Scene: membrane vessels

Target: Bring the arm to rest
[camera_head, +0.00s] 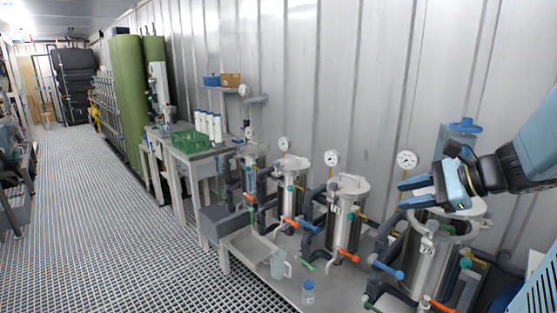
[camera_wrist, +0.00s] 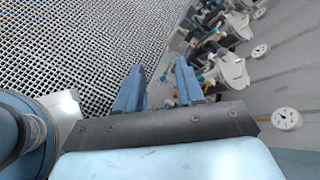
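My gripper (camera_head: 402,193) is at the right of the head view, in front of and over the top of the nearest steel vessel (camera_head: 432,262). Its two blue fingers are apart, and nothing shows between them. In the wrist view the fingers (camera_wrist: 158,82) also stand apart, with grating floor and bench behind the gap. My blue and dark arm reaches in from the right edge. The gripper partly hides the top of the nearest vessel, so I cannot tell how its lid sits.
More lidded vessels (camera_head: 345,215) with gauges (camera_head: 332,158) and coloured valve handles stand along the wall bench. A jug (camera_head: 280,265) and a blue-capped bottle (camera_head: 308,292) stand at its front. A side table (camera_head: 190,152) holds a green rack (camera_head: 191,141). The grating floor (camera_head: 90,220) is clear.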

